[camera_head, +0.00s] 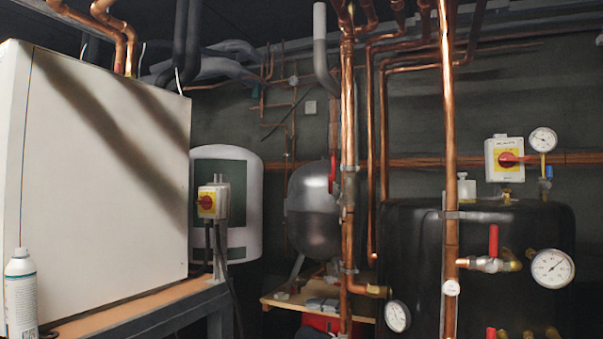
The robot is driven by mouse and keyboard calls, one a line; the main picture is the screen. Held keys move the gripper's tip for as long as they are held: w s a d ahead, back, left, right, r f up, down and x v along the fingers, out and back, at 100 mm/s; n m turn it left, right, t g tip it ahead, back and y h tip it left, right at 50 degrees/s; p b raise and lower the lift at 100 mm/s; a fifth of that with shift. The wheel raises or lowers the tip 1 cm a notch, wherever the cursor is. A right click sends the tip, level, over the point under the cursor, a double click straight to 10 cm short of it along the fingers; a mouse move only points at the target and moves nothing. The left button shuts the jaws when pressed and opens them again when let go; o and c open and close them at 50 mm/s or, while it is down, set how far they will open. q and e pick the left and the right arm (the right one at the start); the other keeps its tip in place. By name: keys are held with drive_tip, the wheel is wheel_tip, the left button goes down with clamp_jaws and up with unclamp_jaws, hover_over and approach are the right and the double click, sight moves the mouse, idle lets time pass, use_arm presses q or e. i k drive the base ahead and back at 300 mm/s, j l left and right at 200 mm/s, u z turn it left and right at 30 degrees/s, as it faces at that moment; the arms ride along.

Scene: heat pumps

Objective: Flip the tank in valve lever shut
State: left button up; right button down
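The black tank (420,245) stands at the right. A brass and steel valve (487,265) runs sideways between a vertical copper pipe (450,150) and the tank's front. Its red lever (493,240) points straight up, across the valve's body. A second red handle (491,333) shows at the bottom edge, mostly cut off. Another red lever (333,170) lies along a vertical pipe in the middle. A round white tag (452,288) hangs on the copper pipe; I cannot read it, so I cannot tell which valve is the tank in valve. Neither of my grippers is in view.
Dial gauges (552,268) (397,316) sit beside the valve and low on the tank. A red-yellow switch box (504,160) is behind the tank. A white cabinet (100,190) and spray can (20,293) fill the left. A wooden shelf (275,301) stands mid-room.

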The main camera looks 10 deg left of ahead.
sight(333, 160)
drive_tip(key=j, duration=0.5)
drive_tip(key=i+j+u, duration=0.25)
drive_tip(key=i, duration=1)
drive_tip(key=i+l+u, duration=0.25)
drive_tip(key=i, duration=0.95)
drive_tip(key=j, duration=0.1)
